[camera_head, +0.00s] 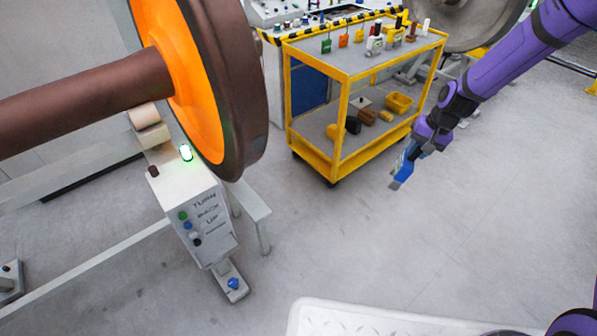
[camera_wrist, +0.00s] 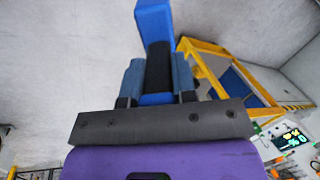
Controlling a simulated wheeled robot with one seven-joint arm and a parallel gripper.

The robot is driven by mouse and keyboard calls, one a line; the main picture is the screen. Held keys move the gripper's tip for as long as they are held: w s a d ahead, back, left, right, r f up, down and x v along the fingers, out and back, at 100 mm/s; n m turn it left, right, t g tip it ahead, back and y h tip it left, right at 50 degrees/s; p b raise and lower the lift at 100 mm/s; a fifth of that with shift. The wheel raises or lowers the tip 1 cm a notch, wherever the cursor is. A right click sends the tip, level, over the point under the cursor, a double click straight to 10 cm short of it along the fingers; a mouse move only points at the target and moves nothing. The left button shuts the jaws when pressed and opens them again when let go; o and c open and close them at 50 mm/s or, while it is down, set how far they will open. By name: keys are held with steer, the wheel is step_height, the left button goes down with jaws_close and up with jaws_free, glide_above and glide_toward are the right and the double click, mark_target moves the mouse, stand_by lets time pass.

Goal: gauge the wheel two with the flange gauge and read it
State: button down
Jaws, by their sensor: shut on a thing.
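My gripper (camera_head: 412,152) is shut on a blue tool (camera_head: 402,170) with a black grip, held in the air right of the yellow cart. In the wrist view the tool's blue end (camera_wrist: 153,20) points away, and its black middle lies between the two blue-grey fingers. Whether it is the flange gauge cannot be told by its shape. A large wheel (camera_head: 245,85) with a brown rim and orange face sits on a brown axle (camera_head: 85,100) at left, well apart from my gripper. No number shows on it.
A yellow cart (camera_head: 346,75) carries several small tools on top and parts below. A grey wheel (camera_head: 470,22) is at the back. Floor between cart and box is clear.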

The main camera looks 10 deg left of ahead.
steer(key=s+a+m+t+y, duration=0.2)
steer(key=a+m+t+y, duration=0.15)
steer(key=a, duration=0.65)
steer(key=s+a+m+t+y, duration=0.3)
steer(key=a+t, duration=0.1)
steer(key=a, duration=0.5)
steer(key=s+a+r+t+y, duration=0.4)
steer(key=s+a, duration=0.8)
steer(key=s, duration=0.3)
steer(key=shift+a+r, duration=0.15)
steer(key=shift+r, duration=0.45)
steer(key=shift+s, duration=0.15)
steer(key=shift+x, duration=5)
